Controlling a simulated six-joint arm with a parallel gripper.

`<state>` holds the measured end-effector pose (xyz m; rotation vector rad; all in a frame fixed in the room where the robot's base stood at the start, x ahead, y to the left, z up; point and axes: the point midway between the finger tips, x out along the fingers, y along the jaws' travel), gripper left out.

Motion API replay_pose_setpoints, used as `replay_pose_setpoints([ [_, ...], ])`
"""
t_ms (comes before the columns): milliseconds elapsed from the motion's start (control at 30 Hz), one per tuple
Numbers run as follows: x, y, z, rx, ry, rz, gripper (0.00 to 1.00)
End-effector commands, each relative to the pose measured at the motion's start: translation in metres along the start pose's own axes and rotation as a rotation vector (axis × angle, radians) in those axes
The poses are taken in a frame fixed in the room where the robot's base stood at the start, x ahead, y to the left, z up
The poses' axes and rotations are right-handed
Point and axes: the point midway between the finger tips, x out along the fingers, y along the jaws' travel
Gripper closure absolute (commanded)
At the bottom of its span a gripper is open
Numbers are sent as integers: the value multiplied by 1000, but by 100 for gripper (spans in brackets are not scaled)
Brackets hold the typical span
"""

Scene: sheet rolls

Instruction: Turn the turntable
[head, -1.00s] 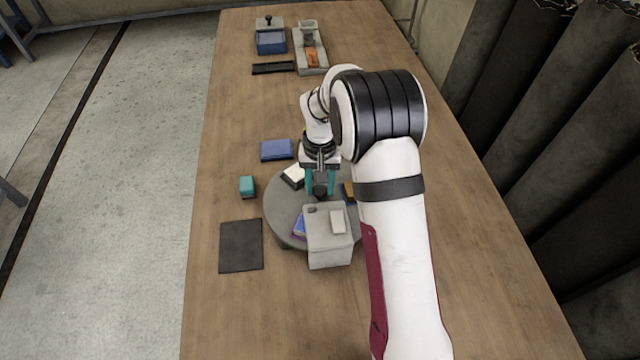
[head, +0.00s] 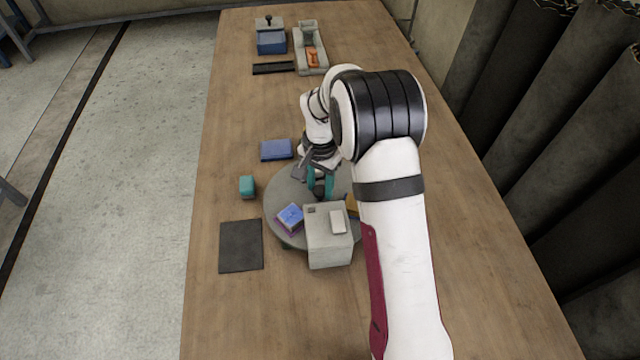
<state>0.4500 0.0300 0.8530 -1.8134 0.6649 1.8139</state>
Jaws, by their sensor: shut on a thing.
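The turntable (head: 278,199) is a round grey disc on the wooden table, partly hidden by my arm and by a grey box. My gripper (head: 320,187) has teal fingers and points down at the middle of the disc. It is shut on a part of the turntable there, which the fingers mostly hide. A blue and purple block stack (head: 290,217) lies on the disc's near left part. A yellow-orange piece (head: 351,204) shows at its right, partly behind my arm.
The grey box (head: 329,246) covers the disc's near edge. Left of the disc are a teal block (head: 247,187), a dark mat (head: 241,246) and a blue block (head: 276,150). A blue box (head: 271,41) and a grey tray with an orange piece (head: 313,58) stand at the far end.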

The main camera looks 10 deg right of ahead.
Motion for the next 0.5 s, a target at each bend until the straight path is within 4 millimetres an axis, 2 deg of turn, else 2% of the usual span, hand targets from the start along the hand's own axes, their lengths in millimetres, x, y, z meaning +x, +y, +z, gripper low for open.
replay_pose_setpoints([
  [500, 0, -1, 0, 256, 0, -2, 100],
])
